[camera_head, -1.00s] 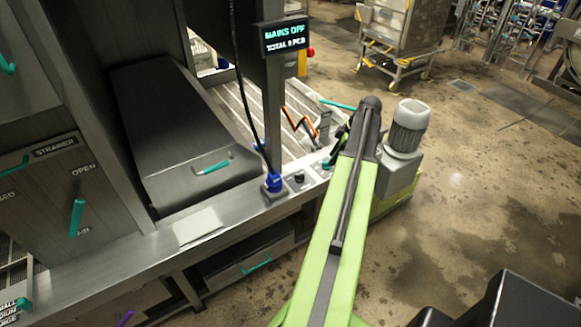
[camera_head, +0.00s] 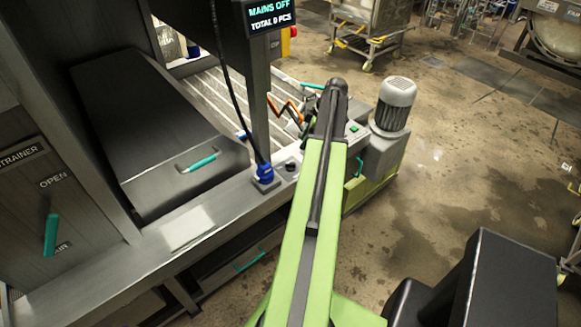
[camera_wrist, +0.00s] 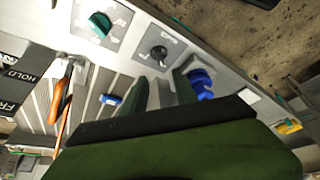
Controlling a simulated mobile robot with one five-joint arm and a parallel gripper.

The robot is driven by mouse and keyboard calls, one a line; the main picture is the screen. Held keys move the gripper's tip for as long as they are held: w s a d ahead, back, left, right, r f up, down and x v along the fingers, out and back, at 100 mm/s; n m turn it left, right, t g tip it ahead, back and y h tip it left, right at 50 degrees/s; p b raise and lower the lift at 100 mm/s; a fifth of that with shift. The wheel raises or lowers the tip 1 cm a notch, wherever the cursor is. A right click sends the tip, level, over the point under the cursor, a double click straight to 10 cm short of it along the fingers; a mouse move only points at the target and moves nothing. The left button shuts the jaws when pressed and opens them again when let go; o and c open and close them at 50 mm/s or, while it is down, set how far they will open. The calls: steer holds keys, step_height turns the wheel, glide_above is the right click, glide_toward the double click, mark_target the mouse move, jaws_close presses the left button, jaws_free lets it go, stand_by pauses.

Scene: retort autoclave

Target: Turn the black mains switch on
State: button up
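A black knob (camera_head: 291,166) also shows on the metal ledge in the head view, left of my arm. My gripper (camera_wrist: 162,78) has two dark green fingers, apart, with nothing between them. The fingertips point towards the switch and stop short of it in the picture; I cannot tell the exact distance. In the head view my gripper is hidden behind my arm. The display (camera_head: 270,14) reads MAINS OFF.
A blue plug with a black cable (camera_head: 264,172) stands beside the knob; a blue part (camera_wrist: 200,82) is beside my right finger. A teal knob (camera_wrist: 100,22) lies left of the switch. A grey motor (camera_head: 394,103) stands right of my arm. Open floor (camera_head: 460,190) lies right.

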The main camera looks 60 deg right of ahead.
mark_target(291, 163)
steer(key=b+x, duration=0.9)
steer(key=x, duration=0.3)
steer(key=shift+s+f+b, duration=0.15)
steer(key=shift+s+b, duration=0.05)
steer(key=shift+b, duration=0.15)
steer(key=shift+w+a+f+b, duration=0.1)
steer(key=shift+w+f+b, duration=0.1)
steer(key=shift+f+b, duration=0.15)
steer(key=shift+r, duration=0.1)
jaws_close()
